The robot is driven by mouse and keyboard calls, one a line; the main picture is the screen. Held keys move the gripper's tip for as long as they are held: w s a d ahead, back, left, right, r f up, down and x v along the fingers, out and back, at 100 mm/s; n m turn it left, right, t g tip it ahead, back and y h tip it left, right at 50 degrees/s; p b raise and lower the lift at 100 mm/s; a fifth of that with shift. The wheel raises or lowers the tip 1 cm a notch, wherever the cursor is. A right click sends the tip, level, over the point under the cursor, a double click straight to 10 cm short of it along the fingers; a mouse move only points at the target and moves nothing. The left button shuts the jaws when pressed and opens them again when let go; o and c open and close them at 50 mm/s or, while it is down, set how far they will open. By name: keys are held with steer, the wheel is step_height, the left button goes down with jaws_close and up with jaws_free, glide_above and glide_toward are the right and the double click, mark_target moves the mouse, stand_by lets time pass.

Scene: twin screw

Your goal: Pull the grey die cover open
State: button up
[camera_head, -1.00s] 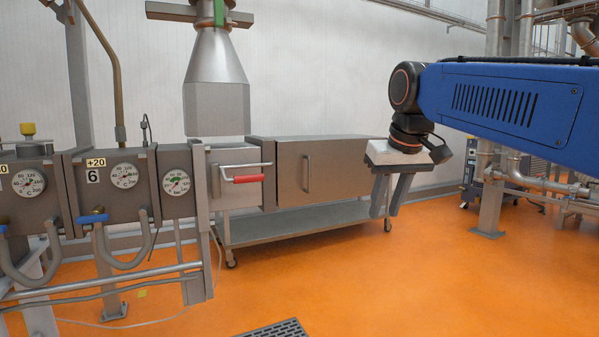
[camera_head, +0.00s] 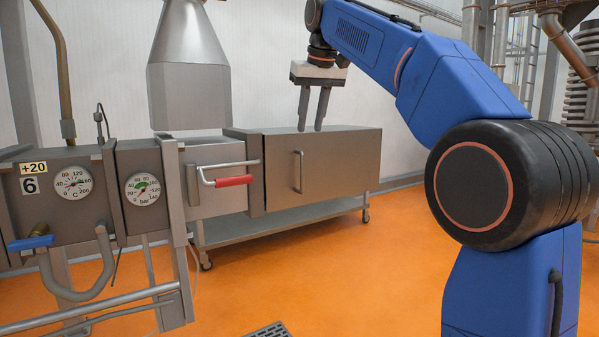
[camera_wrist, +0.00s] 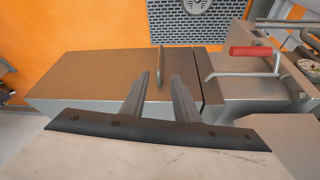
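The grey die cover (camera_head: 335,168) is a long metal box front with an upright bar handle (camera_head: 299,172). It looks shut. My gripper (camera_head: 312,130) points down above the cover's top, higher than the handle, with its two fingers apart and nothing between them. In the wrist view the die cover (camera_wrist: 100,78) lies below the fingers. The handle (camera_wrist: 160,60) shows beyond the fingertips of my gripper (camera_wrist: 161,76), in line with the gap between them. It appears apart from both fingers.
A red-gripped lever (camera_head: 234,181) sticks out left of the cover. Gauges (camera_head: 142,189) and pipes stand further left, with a metal hopper (camera_head: 190,95) above. A wheeled trolley (camera_head: 285,222) stands underneath. The orange floor (camera_head: 330,285) in front is clear apart from a grate (camera_head: 270,330).

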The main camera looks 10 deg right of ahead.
mark_target(303, 167)
steer(key=x, duration=1.6)
steer(key=shift+w+a+f, duration=0.1)
steer(key=shift+f, duration=0.05)
steer(key=shift+c, duration=0.3)
jaws_close()
